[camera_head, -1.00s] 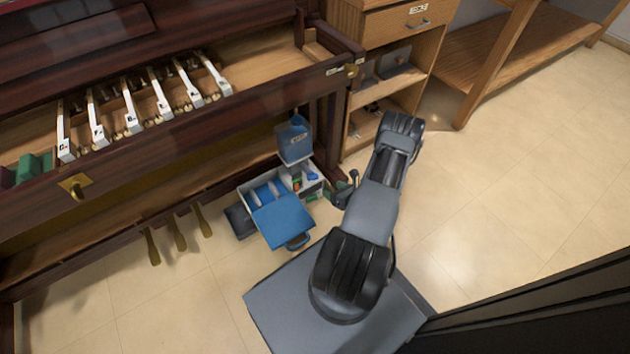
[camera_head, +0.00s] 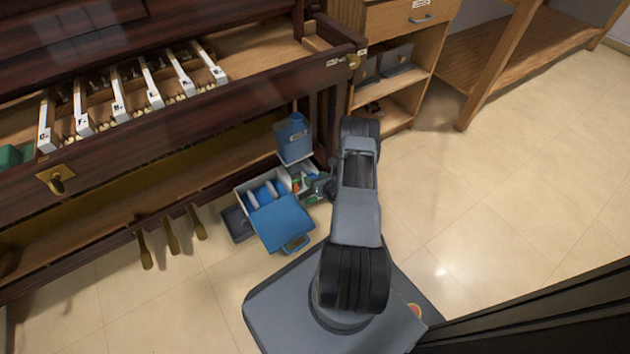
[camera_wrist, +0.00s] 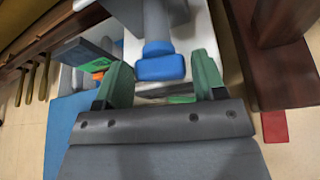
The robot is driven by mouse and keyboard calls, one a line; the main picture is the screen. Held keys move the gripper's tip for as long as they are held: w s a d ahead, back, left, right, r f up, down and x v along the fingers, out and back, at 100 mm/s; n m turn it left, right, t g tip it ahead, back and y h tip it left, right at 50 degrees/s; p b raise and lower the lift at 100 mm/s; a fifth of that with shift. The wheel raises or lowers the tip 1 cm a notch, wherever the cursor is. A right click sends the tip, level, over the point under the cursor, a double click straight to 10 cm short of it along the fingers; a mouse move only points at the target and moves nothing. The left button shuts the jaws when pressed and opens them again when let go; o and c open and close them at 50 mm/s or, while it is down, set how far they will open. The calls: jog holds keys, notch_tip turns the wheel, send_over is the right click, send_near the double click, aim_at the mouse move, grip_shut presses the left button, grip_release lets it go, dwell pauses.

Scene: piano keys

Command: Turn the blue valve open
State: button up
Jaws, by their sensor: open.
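The blue valve (camera_wrist: 161,65) shows in the wrist view as a rounded blue end on a grey-blue stem. My gripper (camera_wrist: 162,72) is open, with its two green fingers on either side of the blue end. I cannot tell whether either finger touches it. In the head view my gripper (camera_head: 319,190) is low at the right side of an open box, below a blue jug (camera_head: 294,138). The valve cannot be made out there.
The open box (camera_head: 243,188) has a blue lid (camera_head: 281,222) and holds several small items. A piano (camera_head: 200,125) with white keys is at left, with several pedals below. A wooden shelf (camera_head: 398,118) stands behind my arm. The floor at right is clear.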

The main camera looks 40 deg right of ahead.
jog(key=shift+w+f, duration=0.1)
jog(key=shift+w, duration=0.1)
jog(key=shift+c, duration=0.3)
jog(key=c, duration=0.6)
jog(key=shift+a+n+h, duration=0.1)
jog(key=shift+n+h, duration=0.6)
jog(key=shift+n, duration=0.3)
jog(key=o, duration=0.7)
jog(key=shift+c, duration=0.2)
jog(key=d+p+v, duration=0.1)
jog(key=p+v, duration=0.4)
jog(key=v, duration=0.8)
jog(key=shift+s+a+r, duration=0.25)
jog(key=shift+s+a, duration=0.15)
jog(key=shift+a, duration=0.05)
